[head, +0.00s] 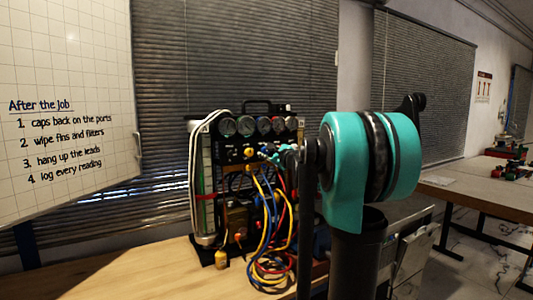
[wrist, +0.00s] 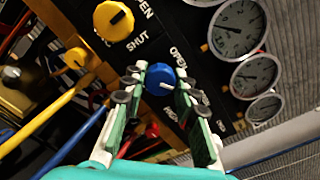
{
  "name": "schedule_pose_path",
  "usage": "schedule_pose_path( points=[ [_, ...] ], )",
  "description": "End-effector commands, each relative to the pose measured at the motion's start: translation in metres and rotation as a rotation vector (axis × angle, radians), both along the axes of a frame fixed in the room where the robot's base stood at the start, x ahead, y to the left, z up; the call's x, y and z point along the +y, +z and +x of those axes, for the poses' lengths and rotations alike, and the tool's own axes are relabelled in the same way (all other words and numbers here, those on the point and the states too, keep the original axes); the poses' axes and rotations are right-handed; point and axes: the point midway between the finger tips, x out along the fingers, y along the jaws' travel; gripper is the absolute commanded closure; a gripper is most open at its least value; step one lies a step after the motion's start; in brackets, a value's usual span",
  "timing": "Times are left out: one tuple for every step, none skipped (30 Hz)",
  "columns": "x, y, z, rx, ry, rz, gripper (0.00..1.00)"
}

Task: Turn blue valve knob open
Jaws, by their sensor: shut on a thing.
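The blue valve knob (wrist: 160,79) sits on the black panel of the gauge rig, with a pale pointer line on its face. OPEN is printed above it in the wrist view, and the lettering on its other side is partly covered. My gripper (wrist: 160,88) has a finger on each side of the knob and is shut on it. In the head view the gauge rig (head: 246,127) stands on the wooden bench.
A yellow knob (wrist: 114,20) marked OPEN and SHUT is close by on the panel. Several round gauges (wrist: 238,28) line the panel's right side. Yellow, blue and red hoses (head: 270,230) hang in front of the rig.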

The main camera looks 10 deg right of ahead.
Motion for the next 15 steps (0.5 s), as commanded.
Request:
schedule_pose_path(
  points=[
    [0.0001, -0.0003, -0.0002, -0.013, 0.0, -0.04, 1.0],
    [0.0001, -0.0003, -0.0002, -0.022, 0.0, -0.068, 1.0],
    [0.0002, -0.0003, -0.0003, -0.033, 0.0, -0.103, 1.0],
    [0.0002, -0.0003, -0.0003, -0.042, 0.0, -0.13, 1.0],
    [0.0002, -0.0003, -0.0003, -0.051, 0.0, -0.158, 1.0],
    [0.0002, -0.0003, -0.0003, -0.063, 0.0, -0.193, 1.0],
    [0.0002, -0.0003, -0.0003, -0.072, 0.0, -0.221, 1.0],
    [0.0002, -0.0003, -0.0003, -0.081, 0.0, -0.248, 1.0],
    [0.0002, -0.0004, -0.0003, -0.092, 0.0, -0.283, 1.0],
    [0.0002, -0.0004, -0.0003, -0.101, 0.0, -0.311, 1.0],
    [0.0002, -0.0004, -0.0003, -0.11, 0.0, -0.339, 1.0],
    [0.0002, -0.0004, -0.0004, -0.121, 0.001, -0.374, 1.0],
    [0.0003, -0.0005, -0.0004, -0.13, 0.001, -0.402, 1.0],
    [0.0003, -0.0005, -0.0004, -0.139, 0.001, -0.429, 1.0],
    [0.0003, -0.0005, -0.0004, -0.15, 0.001, -0.464, 1.0]
  ],
)
